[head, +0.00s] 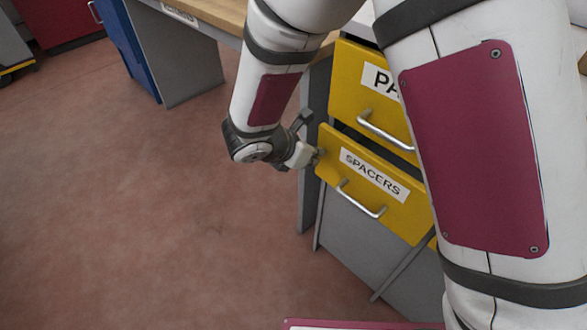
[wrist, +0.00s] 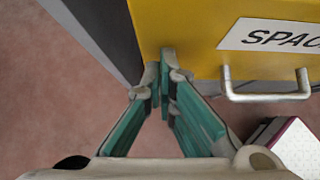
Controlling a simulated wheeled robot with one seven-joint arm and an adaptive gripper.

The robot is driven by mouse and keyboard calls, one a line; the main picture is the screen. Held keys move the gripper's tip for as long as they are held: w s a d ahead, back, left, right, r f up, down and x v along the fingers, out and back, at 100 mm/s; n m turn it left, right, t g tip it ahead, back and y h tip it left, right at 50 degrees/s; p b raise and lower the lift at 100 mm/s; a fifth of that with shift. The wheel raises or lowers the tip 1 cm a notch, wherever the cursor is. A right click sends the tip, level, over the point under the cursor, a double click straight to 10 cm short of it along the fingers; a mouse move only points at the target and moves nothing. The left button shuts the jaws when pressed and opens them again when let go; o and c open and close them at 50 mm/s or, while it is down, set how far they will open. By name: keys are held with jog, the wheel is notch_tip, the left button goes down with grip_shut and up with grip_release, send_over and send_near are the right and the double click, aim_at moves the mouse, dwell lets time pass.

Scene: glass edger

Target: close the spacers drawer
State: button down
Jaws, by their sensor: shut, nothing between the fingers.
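The spacers drawer (head: 372,188) has a yellow front with a white SPACERS label and a silver bar handle (head: 360,200). In the head view its front stands out from the grey cabinet, below another yellow drawer. My gripper (head: 316,155) is at the left edge of the spacers drawer front, left of the label. In the wrist view the gripper (wrist: 166,85) is shut and empty, its fingertips at the lower left part of the yellow front (wrist: 185,25). The handle (wrist: 265,92) is to its right. I cannot tell whether the tips touch the front.
The upper yellow drawer (head: 350,90), its label partly hidden by my arm, is just above. A wooden-topped bench (head: 215,12) and a blue panel (head: 130,50) stand at the back left. The reddish floor (head: 130,200) to the left is clear.

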aim_at(322, 147)
jog(key=shift+w+d, duration=1)
jog(key=shift+w, duration=0.15)
jog(key=shift+d+r, duration=0.1)
